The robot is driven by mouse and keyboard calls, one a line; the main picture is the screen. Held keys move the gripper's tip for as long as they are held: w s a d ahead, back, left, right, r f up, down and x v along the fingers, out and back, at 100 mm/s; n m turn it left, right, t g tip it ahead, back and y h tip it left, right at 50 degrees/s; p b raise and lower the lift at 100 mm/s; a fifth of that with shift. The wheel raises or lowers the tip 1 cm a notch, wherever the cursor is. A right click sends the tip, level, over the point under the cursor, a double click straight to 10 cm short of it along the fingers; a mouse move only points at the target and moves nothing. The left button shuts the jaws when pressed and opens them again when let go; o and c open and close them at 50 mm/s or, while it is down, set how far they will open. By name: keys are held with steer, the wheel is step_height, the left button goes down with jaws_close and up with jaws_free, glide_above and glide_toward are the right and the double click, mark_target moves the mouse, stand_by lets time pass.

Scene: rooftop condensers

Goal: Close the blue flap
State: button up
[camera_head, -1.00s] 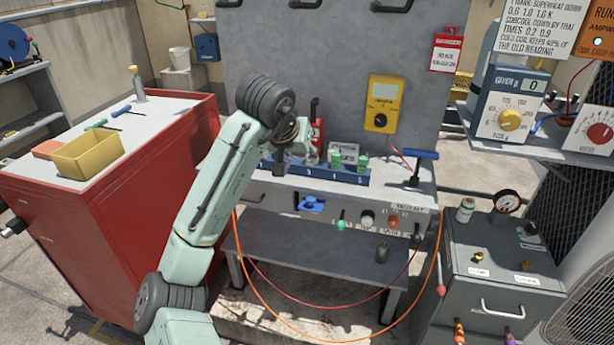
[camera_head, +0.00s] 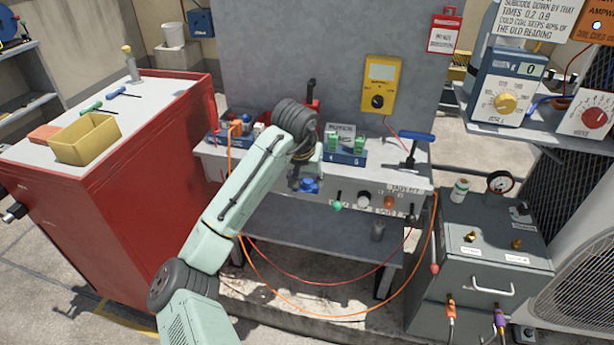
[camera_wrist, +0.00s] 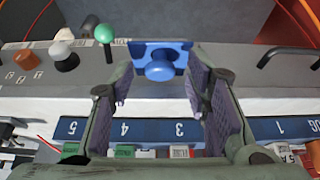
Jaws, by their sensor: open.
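The blue flap (camera_head: 308,185) is on the front panel of the grey bench, left of the green knob. In the wrist view the flap (camera_wrist: 143,50) shows as a small blue plate with a round blue knob (camera_wrist: 160,69); how far it stands out from the panel is hard to tell. My gripper (camera_wrist: 160,84) is open and empty, with one finger to each side of the knob in the picture. I see no clear contact with the flap. In the head view my wrist hides most of the gripper.
A green knob (camera_head: 337,206), a white knob (camera_head: 363,200) and an orange knob (camera_head: 389,202) sit beside the flap. A numbered blue rail (camera_wrist: 152,133) lies on the bench top. Orange and red hoses hang in front of the bench. A red cabinet (camera_head: 150,160) stands left.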

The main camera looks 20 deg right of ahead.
steer(key=shift+c, duration=0.6)
jaws_close()
stand_by(0.3)
